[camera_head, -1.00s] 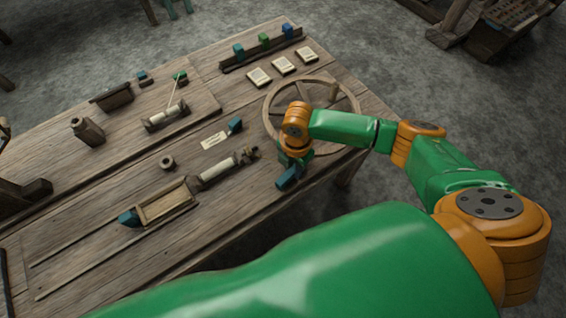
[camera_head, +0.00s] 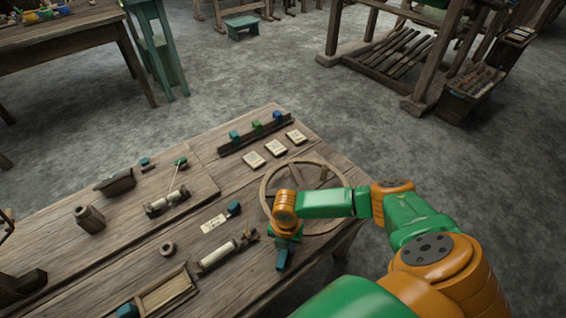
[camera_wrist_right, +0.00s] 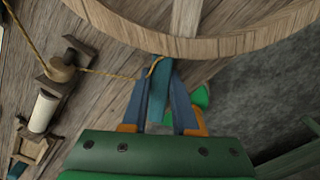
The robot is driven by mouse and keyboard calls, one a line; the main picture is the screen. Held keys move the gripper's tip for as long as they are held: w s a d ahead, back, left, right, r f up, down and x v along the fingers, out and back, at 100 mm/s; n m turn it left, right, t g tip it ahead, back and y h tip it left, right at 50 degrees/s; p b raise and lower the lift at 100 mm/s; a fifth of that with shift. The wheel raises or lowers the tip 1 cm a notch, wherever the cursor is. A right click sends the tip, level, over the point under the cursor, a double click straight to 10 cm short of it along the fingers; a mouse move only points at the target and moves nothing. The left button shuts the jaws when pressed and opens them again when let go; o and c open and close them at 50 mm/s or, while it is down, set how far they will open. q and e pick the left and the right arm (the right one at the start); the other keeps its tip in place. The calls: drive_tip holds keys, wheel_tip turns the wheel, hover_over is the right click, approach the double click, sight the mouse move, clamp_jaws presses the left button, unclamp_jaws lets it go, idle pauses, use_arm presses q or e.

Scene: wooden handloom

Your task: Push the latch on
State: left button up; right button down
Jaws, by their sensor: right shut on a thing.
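My right gripper (camera_head: 283,260) is at the table's front edge, beside the large wooden wheel (camera_head: 268,180). In the right wrist view the gripper (camera_wrist_right: 160,88) has its blue fingers shut on a teal piece (camera_wrist_right: 159,92). A thin cord runs from a wooden spool (camera_wrist_right: 62,68) to the top of this piece. A green part (camera_wrist_right: 201,96) shows just behind the right finger. I cannot tell which part is the latch. My left gripper is not in view.
The wooden table (camera_head: 130,235) carries a white roller (camera_head: 217,254), a tray (camera_head: 166,293), a blue block (camera_head: 234,208) and several cards. A rack (camera_head: 240,141) with coloured blocks stands at the back. Open floor lies beyond the table.

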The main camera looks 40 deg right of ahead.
drive_tip(key=c, duration=0.7)
unclamp_jaws()
wheel_tip(320, 180, up, 7)
drive_tip(key=shift+r+p, duration=0.1)
drive_tip(key=shift+p, duration=0.8)
